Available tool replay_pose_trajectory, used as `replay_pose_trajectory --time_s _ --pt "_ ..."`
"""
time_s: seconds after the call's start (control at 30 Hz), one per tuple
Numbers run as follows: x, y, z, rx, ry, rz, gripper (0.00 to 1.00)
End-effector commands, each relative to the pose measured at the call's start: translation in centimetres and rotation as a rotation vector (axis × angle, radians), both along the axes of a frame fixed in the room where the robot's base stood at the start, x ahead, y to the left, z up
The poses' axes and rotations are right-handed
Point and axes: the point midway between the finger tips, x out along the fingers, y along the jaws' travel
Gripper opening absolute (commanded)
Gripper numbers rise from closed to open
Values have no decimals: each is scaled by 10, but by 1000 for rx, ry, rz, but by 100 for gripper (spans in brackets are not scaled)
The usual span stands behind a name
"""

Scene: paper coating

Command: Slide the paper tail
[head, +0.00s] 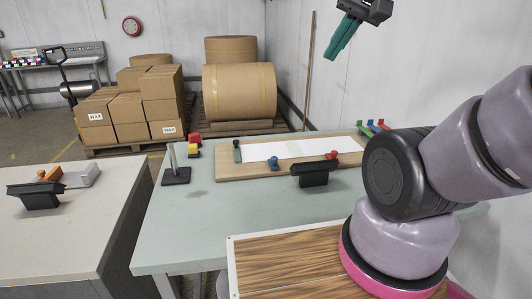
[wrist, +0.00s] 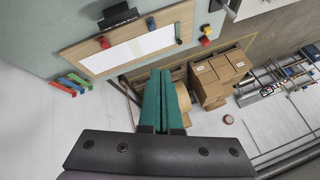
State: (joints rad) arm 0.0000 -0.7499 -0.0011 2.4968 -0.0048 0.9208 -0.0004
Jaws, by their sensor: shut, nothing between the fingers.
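A long white paper strip (head: 318,146) lies flat on a wooden board (head: 226,172) on the pale green table. A pale greenish band (head: 295,149) crosses the paper near its middle. I cannot tell which part is the tail. The paper also shows in the wrist view (wrist: 112,58), at the upper left. My gripper (head: 330,58) is raised high above and behind the table, well apart from the paper. Its green fingers are pressed together and empty; they also show in the wrist view (wrist: 160,72).
On the board are a dark green piece (head: 237,151), a blue piece (head: 273,163) and a red piece (head: 332,155). A black block (head: 313,175) stands at its front edge. A black stand with a post (head: 175,176) is at left. Coloured pieces (head: 373,126) sit behind right.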

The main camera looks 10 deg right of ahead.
Motion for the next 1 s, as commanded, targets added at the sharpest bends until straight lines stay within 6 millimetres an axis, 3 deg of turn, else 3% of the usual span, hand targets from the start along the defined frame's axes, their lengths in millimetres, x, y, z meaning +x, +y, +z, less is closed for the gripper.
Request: replay_pose_trajectory --time_s 0.13,0.3,0.47,0.67,0.87,1.0 --pt "0 0 0 0 0 0 4" --pt "13 1 2 -14 7 15 63" --pt "61 6 4 -64 31 70 63" --pt "147 23 -11 -148 58 179 63" --pt "231 50 -50 -223 80 295 63" --pt "286 74 -93 -269 95 380 63"
